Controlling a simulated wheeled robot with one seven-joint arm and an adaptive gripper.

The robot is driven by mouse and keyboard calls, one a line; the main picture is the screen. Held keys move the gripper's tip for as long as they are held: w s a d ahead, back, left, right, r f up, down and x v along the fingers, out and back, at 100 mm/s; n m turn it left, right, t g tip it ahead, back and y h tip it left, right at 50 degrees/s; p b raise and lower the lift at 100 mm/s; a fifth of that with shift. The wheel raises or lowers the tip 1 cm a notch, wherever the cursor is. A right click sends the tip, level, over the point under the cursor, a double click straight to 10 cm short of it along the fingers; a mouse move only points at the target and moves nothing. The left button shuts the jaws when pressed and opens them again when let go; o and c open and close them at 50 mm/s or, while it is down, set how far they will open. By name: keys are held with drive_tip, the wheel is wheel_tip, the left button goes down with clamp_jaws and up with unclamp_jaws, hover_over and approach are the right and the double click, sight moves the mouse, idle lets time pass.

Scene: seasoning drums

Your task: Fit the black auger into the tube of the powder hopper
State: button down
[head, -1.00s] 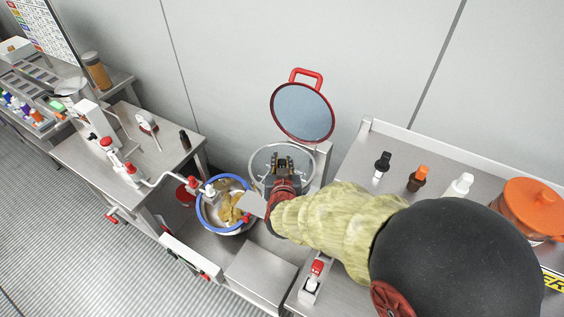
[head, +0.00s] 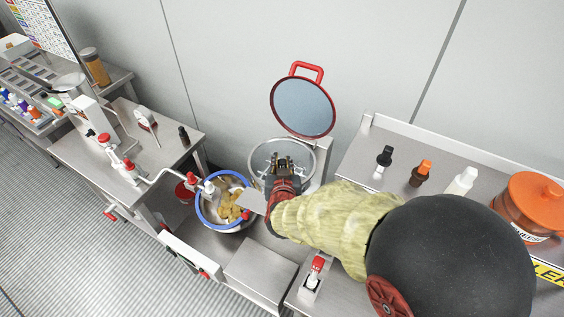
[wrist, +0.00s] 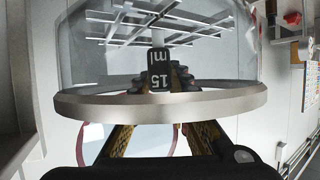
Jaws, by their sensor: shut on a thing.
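The powder hopper (head: 254,164) is a clear bowl with a round metal rim, and its red-handled lid (head: 303,107) stands open behind it. My gripper (head: 284,164) is over the mouth of the hopper. In the wrist view, my gripper (wrist: 160,84) has its gold-coloured fingers shut on the black auger (wrist: 159,68). A label reading "15 m" shows upside down on the auger. The hopper's rim (wrist: 85,104) crosses the wrist view close to the fingers, with the clear wall beyond it. The auger's lower end and the hopper's tube are hidden, so I cannot tell whether they touch.
A blue-rimmed drum (head: 205,219) with yellow-brown pieces stands just left of the hopper. On the right table are a black-capped bottle (head: 383,160), an orange-capped bottle (head: 420,172), a white bottle (head: 460,182) and an orange jar (head: 535,205). The left bench (head: 90,165) holds a red-and-white device.

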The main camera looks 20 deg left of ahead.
drive_tip(key=c, duration=1.6)
unclamp_jaws()
drive_tip(key=shift+f, duration=0.1)
drive_tip(key=shift+s, duration=0.1)
drive_tip(key=v, duration=1.2)
drive_tip(key=shift+d, duration=0.15)
